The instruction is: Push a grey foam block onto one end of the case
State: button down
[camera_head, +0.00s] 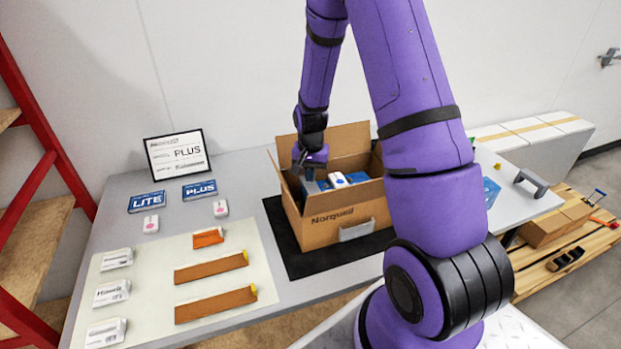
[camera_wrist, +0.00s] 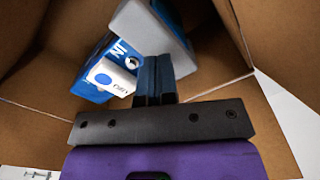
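The open cardboard box (camera_head: 338,222) stands on a black mat on the table. A blue case with a white part (camera_head: 338,179) lies inside it; in the wrist view the case (camera_wrist: 92,88) shows blue and white faces and a white piece with a blue dot. A light grey block (camera_wrist: 150,28), which looks like the foam block, lies over or beside one end of the case. My gripper (camera_head: 305,172) reaches down into the box at its left side. Its two dark fingers (camera_wrist: 155,78) are together, with their tips at the grey block; whether they touch it is unclear.
The box flaps stand open around my gripper, and brown walls (camera_wrist: 215,28) are close by. LITE (camera_head: 147,202) and PLUS (camera_head: 199,190) cards, white packets (camera_head: 111,292) and orange-brown strips (camera_head: 211,268) lie to the left.

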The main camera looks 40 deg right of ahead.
jog(key=shift+r, duration=2.1)
jog(key=shift+r, duration=0.15)
jog(key=s+a+r+n+t, duration=0.1)
jog(key=s+a+r, duration=0.2)
jog(key=r, duration=0.4)
jog(key=s+a+r+n+t, duration=0.1)
jog(key=s+a+r+n, duration=0.1)
jog(key=r, duration=0.4)
jog(key=s+a+r+n, duration=0.1)
jog(key=s+a+r, duration=0.2)
jog(key=r, duration=0.4)
jog(key=s+a+r+n+t, duration=0.1)
jog(key=s+a+r+n, duration=0.1)
jog(key=s+r, duration=0.3)
jog(key=s+a+r+n+t, duration=0.2)
jog(key=s+r, duration=0.3)
jog(key=s, duration=0.8)
jog(key=shift+s+a+r+n, duration=0.15)
jog(key=shift+s+a+n, duration=0.15)
jog(key=shift+a+n, duration=0.3)
